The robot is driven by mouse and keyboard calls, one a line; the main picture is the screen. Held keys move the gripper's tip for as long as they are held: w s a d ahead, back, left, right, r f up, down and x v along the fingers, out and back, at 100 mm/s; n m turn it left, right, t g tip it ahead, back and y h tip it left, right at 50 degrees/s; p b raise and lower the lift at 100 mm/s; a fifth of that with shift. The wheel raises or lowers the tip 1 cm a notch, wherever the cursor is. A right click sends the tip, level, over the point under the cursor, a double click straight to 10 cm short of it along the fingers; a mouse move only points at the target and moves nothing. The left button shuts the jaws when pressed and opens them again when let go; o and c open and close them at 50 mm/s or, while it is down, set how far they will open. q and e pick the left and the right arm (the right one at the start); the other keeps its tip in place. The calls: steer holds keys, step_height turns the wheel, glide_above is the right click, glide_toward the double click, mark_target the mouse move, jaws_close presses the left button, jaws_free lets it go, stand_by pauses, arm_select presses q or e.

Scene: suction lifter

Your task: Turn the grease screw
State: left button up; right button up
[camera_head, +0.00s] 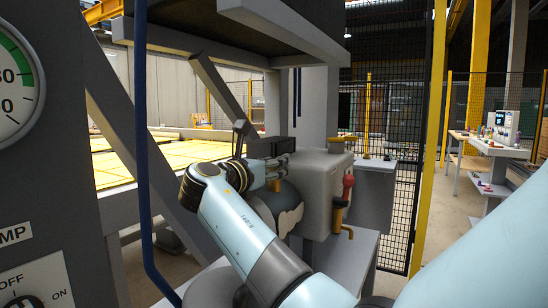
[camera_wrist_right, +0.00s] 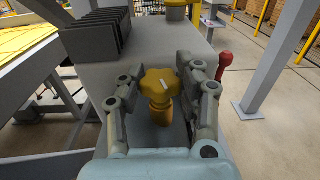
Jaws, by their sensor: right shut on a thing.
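The grease screw is a yellow lobed knob (camera_wrist_right: 160,83) with a white mark on its face and a yellow stem below. It sits at the front of the grey pump housing (camera_wrist_right: 140,55), which also shows in the head view (camera_head: 322,178). My right gripper (camera_wrist_right: 163,80) has one finger on each side of the knob and is shut on it. In the head view the same gripper (camera_head: 276,172) reaches the housing's left side, and a small yellow part of the knob (camera_head: 274,185) shows below the fingers. My left gripper is not in view.
A red-handled yellow valve (camera_head: 347,187) is on the housing's right side, beside the gripper. Black fins (camera_wrist_right: 98,35) stand on the left of the housing in the wrist view. A grey frame post (camera_head: 150,130) and blue hose (camera_head: 143,190) stand left of my arm.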

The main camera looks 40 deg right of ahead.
steer(key=m+g, duration=0.2)
steer(key=g, duration=0.1)
steer(key=shift+w+r+h, duration=0.1)
steer(key=shift+w+h, duration=0.05)
steer(key=shift+h, duration=0.15)
steer(key=m+g, duration=0.1)
steer(key=g, duration=0.2)
steer(key=shift+m+b, duration=0.4)
steer(key=m+g+b, duration=0.1)
steer(key=g+b, duration=0.1)
steer(key=b, duration=0.1)
steer(key=m+g+y+b, duration=0.1)
steer(key=g+b, duration=0.1)
steer(key=m+g+b, duration=0.2)
steer(key=b, duration=0.1)
steer(key=shift+f+y+b, duration=0.35)
steer(key=shift+f+y, duration=0.05)
steer(key=shift+r+m+g+b, duration=0.25)
steer(key=shift+m+g+b, duration=0.15)
steer(key=shift+g+b, duration=0.25)
steer(key=o, duration=1.2)
steer(key=shift+d, duration=0.1)
steer(key=shift+r, duration=0.1)
step_height(320, 180, up, 10)
steer(key=shift+f, duration=0.1)
